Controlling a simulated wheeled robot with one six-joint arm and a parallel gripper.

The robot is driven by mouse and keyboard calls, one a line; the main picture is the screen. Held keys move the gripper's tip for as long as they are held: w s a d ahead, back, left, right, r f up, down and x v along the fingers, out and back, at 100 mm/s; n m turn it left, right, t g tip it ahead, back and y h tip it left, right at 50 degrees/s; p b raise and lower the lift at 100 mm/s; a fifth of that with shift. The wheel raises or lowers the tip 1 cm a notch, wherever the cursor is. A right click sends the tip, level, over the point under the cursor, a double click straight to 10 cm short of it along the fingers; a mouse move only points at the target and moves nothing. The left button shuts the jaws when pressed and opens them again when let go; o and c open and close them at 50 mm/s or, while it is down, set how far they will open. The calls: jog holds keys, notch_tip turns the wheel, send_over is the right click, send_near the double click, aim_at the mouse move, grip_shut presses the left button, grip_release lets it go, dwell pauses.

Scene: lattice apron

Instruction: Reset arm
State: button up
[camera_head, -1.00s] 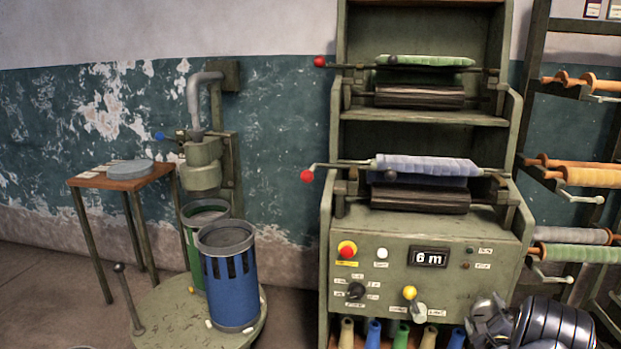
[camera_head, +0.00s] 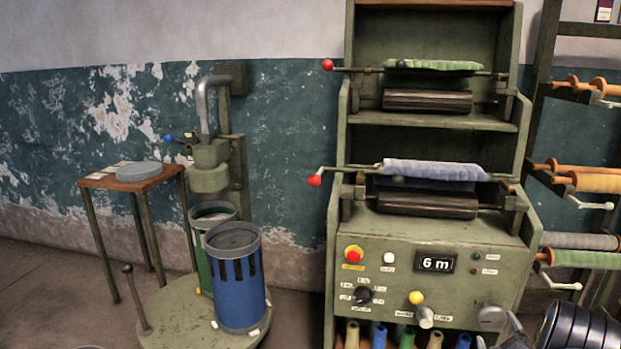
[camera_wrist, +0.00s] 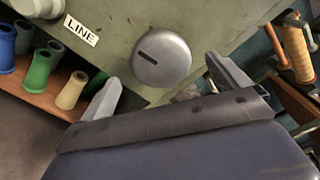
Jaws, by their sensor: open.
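My gripper (camera_head: 512,328) is at the bottom right of the head view, partly cut off by the lower edge, in front of the green machine (camera_head: 452,268). In the wrist view, my gripper (camera_wrist: 165,86) has its two fingers spread wide with nothing between them. A round grey slotted knob (camera_wrist: 162,60) on the machine's panel lies just beyond the fingertips, apart from them as far as I can tell. The same knob shows in the head view (camera_head: 491,318).
A rack with rolls (camera_head: 590,258) is on the right. A round platform (camera_head: 180,318) carries a blue bin (camera_head: 238,290), with a small table (camera_head: 100,183) behind. Floor shows at the left.

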aim_at(492, 323)
jog(key=v, duration=0.5)
jog(key=b+x, duration=0.1)
jog(key=x, duration=1)
jog(key=shift+a, duration=0.15)
jog(key=n+b, duration=0.1)
jog(key=n, duration=0.4)
jog(key=shift+f, duration=0.1)
jog(key=n+b, duration=0.1)
jog(key=n, duration=0.5)
jog(key=shift+s+f+n, duration=0.1)
jog(key=shift+n, duration=0.2)
jog(key=n, duration=0.9)
jog(key=shift+p, duration=0.35)
jog(key=shift+d+n+p, duration=0.2)
jog(key=shift+n+p, duration=0.1)
jog(key=shift+n, duration=0.8)
jog(key=shift+f, duration=0.1)
